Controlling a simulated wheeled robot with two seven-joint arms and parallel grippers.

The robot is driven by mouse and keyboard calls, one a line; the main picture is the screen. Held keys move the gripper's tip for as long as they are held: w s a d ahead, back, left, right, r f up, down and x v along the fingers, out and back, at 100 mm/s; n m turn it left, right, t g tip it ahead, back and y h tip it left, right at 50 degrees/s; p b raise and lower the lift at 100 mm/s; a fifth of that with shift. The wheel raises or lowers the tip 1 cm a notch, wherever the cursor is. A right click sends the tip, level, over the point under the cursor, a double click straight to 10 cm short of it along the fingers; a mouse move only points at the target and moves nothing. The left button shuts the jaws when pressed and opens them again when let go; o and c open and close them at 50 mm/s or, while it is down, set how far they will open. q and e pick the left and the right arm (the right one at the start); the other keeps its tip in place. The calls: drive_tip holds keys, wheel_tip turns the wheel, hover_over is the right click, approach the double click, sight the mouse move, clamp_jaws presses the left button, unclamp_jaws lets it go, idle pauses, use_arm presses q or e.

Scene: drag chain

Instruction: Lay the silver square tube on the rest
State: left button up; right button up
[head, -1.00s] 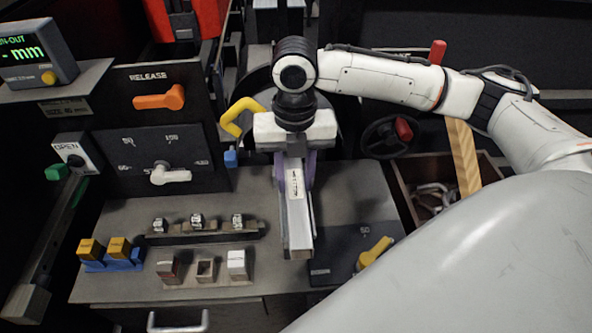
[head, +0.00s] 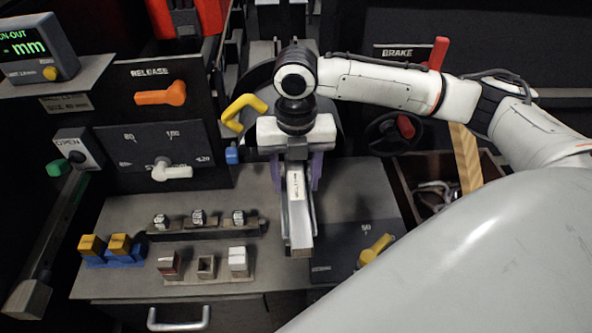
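The silver square tube (head: 300,232) lies lengthwise near the middle of the bench top in the head view, its open end toward me and a white label on its upper face. My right gripper (head: 297,178) is over the tube's far part. Its purple fingers stand apart on both sides of the tube, with gaps showing, so it looks open. The gripper body hides the tube's far end. The rest under the tube is mostly hidden, and I cannot tell exactly how the tube sits on it. My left gripper is out of view.
Left of the tube stand a dark rail with small blocks (head: 200,230), sample blocks (head: 205,267) and yellow-topped pieces in a blue holder (head: 112,252). A yellow lever (head: 375,248) is to the right. A yellow hooked handle (head: 243,110) is close to my gripper. A bin (head: 435,190) stands at right.

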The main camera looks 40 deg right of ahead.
drive_tip(key=shift+f, duration=0.1)
wheel_tip(320, 180, up, 10)
drive_tip(key=shift+r, duration=0.25)
idle(0.4)
idle(0.5)
